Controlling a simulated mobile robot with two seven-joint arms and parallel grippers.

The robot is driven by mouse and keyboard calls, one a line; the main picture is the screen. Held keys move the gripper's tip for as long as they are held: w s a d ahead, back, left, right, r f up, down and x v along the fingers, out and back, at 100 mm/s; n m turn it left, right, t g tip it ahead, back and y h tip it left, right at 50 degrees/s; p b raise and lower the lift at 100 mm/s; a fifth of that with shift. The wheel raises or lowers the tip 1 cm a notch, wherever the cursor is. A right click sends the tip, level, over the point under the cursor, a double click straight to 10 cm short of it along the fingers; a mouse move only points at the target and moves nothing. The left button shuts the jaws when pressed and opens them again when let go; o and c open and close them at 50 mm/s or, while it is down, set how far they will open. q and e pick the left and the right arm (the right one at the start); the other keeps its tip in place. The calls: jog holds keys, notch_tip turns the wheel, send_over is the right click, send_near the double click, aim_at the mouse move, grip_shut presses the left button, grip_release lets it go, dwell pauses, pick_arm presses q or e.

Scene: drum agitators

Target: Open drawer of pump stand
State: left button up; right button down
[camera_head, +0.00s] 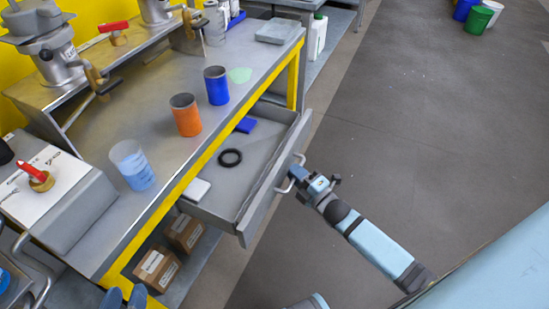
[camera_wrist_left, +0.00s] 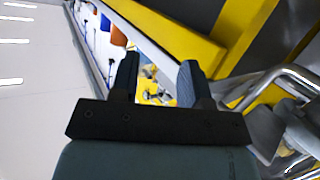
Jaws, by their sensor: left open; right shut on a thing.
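The drawer (camera_head: 262,193) of the steel pump stand (camera_head: 238,110) is pulled well out from under the worktop. Inside it lie a black ring (camera_head: 230,158), a blue block (camera_head: 246,125) and a white piece (camera_head: 195,190). My right gripper (camera_head: 298,177) is at the drawer front, shut on the drawer handle (camera_head: 301,158). My left gripper (camera_head: 124,298) is at the bottom left, low beside the stand and away from the drawer. In the left wrist view its two fingers (camera_wrist_left: 157,77) are apart with nothing held between them.
An orange cup (camera_head: 186,116), a blue cup (camera_head: 216,86) and a clear beaker of blue liquid (camera_head: 132,167) stand on the worktop. Cardboard boxes (camera_head: 157,268) sit on the shelf below. The grey floor (camera_head: 420,110) to the right of the drawer is mostly clear.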

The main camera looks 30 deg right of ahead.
pick_arm(q)
jog(key=shift+s+a+f+g+y+p, duration=0.2)
jog(key=shift+s+a+f+g, duration=0.1)
jog(key=shift+f, duration=0.25)
jog(key=shift+s+a+f+g+y+p, duration=0.2)
jog(key=shift+s+a+f+g+p, duration=0.1)
jog(key=shift+f, duration=0.2)
jog(key=shift+s+a+f+g+y+p, duration=0.2)
jog(key=shift+a+f+g, duration=0.1)
jog(key=shift+f, duration=0.25)
pick_arm(e)
jog(key=shift+s+d, duration=0.8)
jog(key=shift+s, duration=0.25)
jog(key=shift+s+d, duration=0.75)
jog(key=shift+s, duration=0.25)
jog(key=c, duration=1.5)
grip_release()
jog(key=shift+o, duration=0.2)
pick_arm(q)
jog(key=shift+a+p, duration=0.1)
jog(key=shift+p, duration=0.65)
pick_arm(e)
jog(key=v, duration=1.3)
jog(key=shift+s, duration=0.4)
jog(key=shift+d, duration=0.15)
